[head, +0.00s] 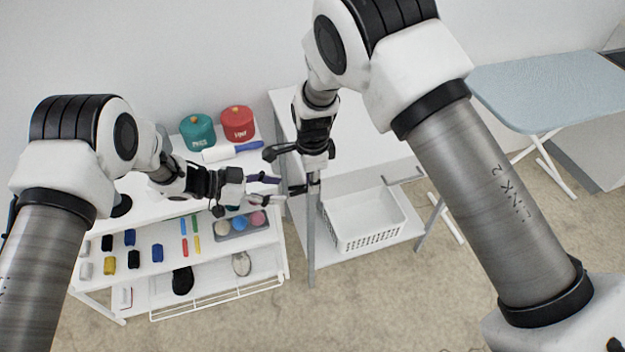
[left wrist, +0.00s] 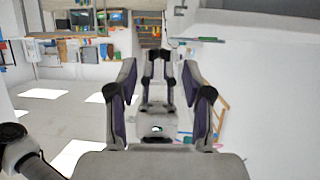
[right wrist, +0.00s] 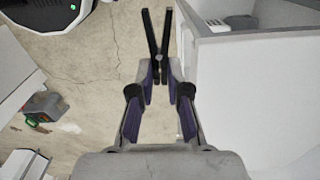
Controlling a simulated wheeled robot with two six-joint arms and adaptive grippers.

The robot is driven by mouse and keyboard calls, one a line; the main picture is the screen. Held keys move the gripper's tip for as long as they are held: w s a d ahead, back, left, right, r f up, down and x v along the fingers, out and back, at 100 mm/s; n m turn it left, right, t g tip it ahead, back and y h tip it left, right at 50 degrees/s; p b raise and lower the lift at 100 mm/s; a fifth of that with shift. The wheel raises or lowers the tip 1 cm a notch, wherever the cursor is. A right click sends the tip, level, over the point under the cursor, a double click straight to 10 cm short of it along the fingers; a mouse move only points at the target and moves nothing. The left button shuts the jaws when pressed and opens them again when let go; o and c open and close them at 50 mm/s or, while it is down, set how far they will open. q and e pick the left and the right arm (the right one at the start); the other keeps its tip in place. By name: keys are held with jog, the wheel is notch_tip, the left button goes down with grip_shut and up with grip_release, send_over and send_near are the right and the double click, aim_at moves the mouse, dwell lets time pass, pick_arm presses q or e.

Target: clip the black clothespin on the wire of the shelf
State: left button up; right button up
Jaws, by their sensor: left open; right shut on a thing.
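The black clothespin (right wrist: 151,38) is shut between the fingers of my right gripper (right wrist: 160,88) in the right wrist view, its two black arms spread in a V away from the fingers. My left gripper (head: 280,190) is open and empty near the shelf's right end. It also shows open in the left wrist view (left wrist: 160,75).
Green (head: 198,131) and red (head: 238,123) canisters and a blue-handled roller (head: 233,152) are on the shelf top. Small coloured items and a tray of balls (head: 242,233) fill the middle tier. A white basket (head: 362,239) sits under the table. An ironing board (head: 550,90) stands right.

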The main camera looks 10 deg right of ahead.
pick_arm(q)
jog(key=x, duration=0.5)
